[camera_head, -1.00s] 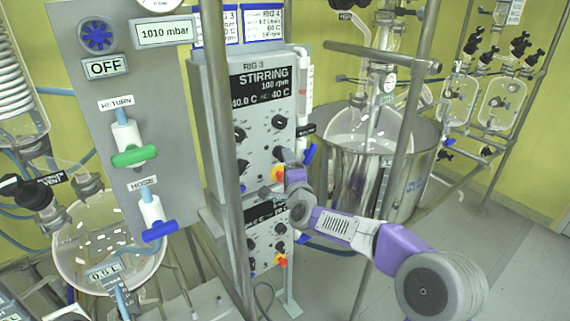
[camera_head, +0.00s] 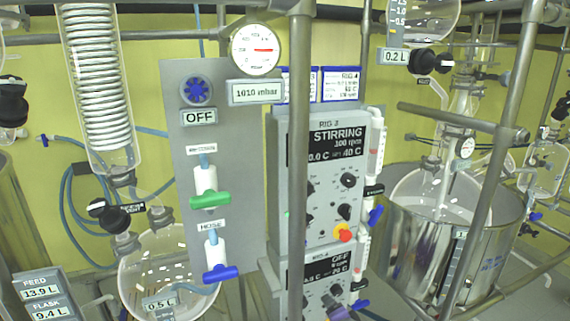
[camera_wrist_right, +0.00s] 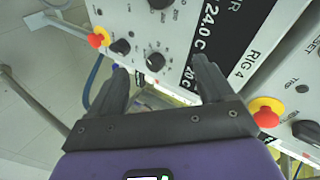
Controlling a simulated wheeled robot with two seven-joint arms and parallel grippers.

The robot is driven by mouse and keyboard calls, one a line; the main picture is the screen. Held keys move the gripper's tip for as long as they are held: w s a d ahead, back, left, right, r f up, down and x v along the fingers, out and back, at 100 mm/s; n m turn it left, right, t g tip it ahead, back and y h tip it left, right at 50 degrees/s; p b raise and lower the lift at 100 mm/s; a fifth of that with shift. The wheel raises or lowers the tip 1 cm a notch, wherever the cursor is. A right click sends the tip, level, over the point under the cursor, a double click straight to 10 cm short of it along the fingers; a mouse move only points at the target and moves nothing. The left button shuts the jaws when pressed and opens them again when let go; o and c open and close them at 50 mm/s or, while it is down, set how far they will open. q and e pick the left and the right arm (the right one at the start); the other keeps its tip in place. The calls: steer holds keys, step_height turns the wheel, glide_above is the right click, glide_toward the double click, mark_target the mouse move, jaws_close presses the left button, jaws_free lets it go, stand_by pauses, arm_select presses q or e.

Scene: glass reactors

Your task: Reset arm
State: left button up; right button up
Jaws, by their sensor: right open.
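My right gripper (camera_wrist_right: 160,65) is open and empty in the right wrist view. Its two dark fingers stand apart in front of the RIG 4 control panel (camera_wrist_right: 185,18), which appears tilted and upside down. I cannot tell whether a fingertip touches the panel. My left gripper is not in view.
The RIG 3 panel (camera_head: 337,180) reads STIRRING. A metal post (camera_head: 298,150) stands before it. Left are a valve board (camera_head: 185,130) and round flask (camera_head: 160,285); right is a steel bath (camera_head: 405,245). Red-and-yellow knobs (camera_wrist_right: 268,112) flank the gripper. Floor (camera_wrist_right: 30,95) shows left.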

steer(key=s+a+f+n+g+y, duration=0.1)
steer(key=s+a+f+n+g, duration=0.15)
steer(key=s+f, duration=0.5)
steer(key=s+a+f+n+g, duration=0.1)
steer(key=s+f+n+g, duration=0.15)
steer(key=s+f, duration=0.5)
steer(key=s+a+f+n+g, duration=0.1)
steer(key=s+f+n+g, duration=0.1)
steer(key=s+f, duration=0.3)
steer(key=s+a+f+n+g+y, duration=0.1)
steer(key=s+f+g, duration=0.3)
steer(key=s, duration=1)
steer(key=shift+s+a+f+n+g, duration=0.2)
steer(key=shift+f+n+g, duration=0.2)
steer(key=shift+f+n, duration=0.35)
steer(key=shift+w, duration=0.2)
